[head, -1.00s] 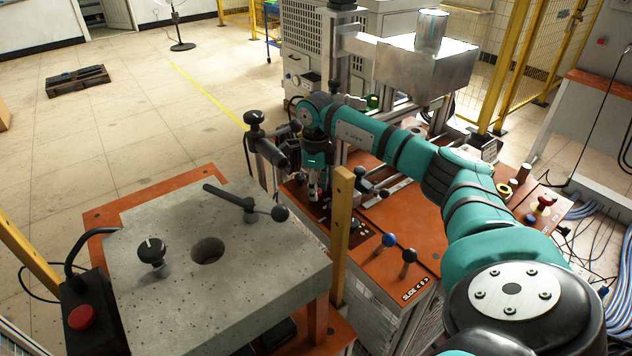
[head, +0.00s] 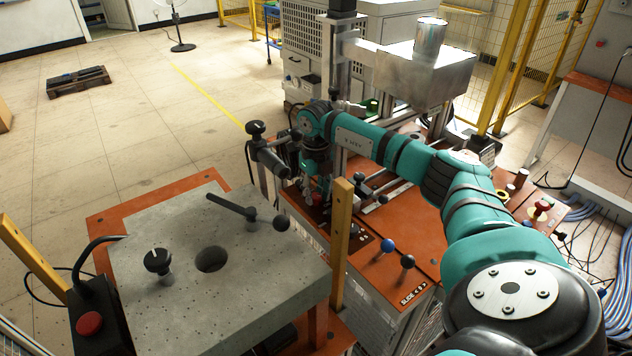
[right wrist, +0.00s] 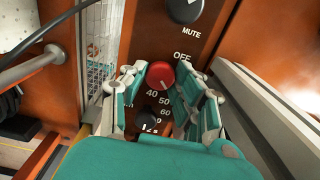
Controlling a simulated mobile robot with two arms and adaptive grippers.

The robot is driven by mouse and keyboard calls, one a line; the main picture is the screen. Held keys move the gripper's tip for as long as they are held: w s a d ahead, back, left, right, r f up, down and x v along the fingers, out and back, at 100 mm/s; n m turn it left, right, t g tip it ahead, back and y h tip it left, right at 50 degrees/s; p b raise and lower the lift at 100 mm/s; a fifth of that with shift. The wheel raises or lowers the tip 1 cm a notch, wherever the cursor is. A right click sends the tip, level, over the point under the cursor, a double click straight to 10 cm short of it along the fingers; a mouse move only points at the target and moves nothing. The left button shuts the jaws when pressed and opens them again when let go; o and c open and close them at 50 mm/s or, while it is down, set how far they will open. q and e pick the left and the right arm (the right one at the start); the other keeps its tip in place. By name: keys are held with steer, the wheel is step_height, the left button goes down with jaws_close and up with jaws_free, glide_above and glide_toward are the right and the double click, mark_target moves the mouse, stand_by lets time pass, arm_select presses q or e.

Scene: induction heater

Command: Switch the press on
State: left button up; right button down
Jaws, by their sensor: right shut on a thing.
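A red knob (right wrist: 160,75) with a small white mark sits on the brown control panel (right wrist: 140,45) in the right wrist view. The word OFF is printed to its upper right, and several numbers such as 40, 50 and 60 are printed below it. My right gripper (right wrist: 160,85) has its teal fingers on both sides of the red knob and is shut on it. In the head view my right gripper (head: 318,192) reaches down to the panel beside the metal press column, mostly hidden by my arm. My left gripper is not in view.
A black knob (right wrist: 185,8) marked MUTE is above the red one, and a dark knob (right wrist: 146,120) is below. Blue-topped (head: 388,246) and black-topped (head: 407,262) levers stand on the orange bench. A grey stone-like block (head: 220,285) with a hole stands at the left.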

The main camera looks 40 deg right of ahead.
mark_target(316, 196)
steer(key=shift+w+r, duration=0.1)
stand_by(0.4)
steer(key=c, duration=1)
jaws_free()
step_height(316, 196, up, 12)
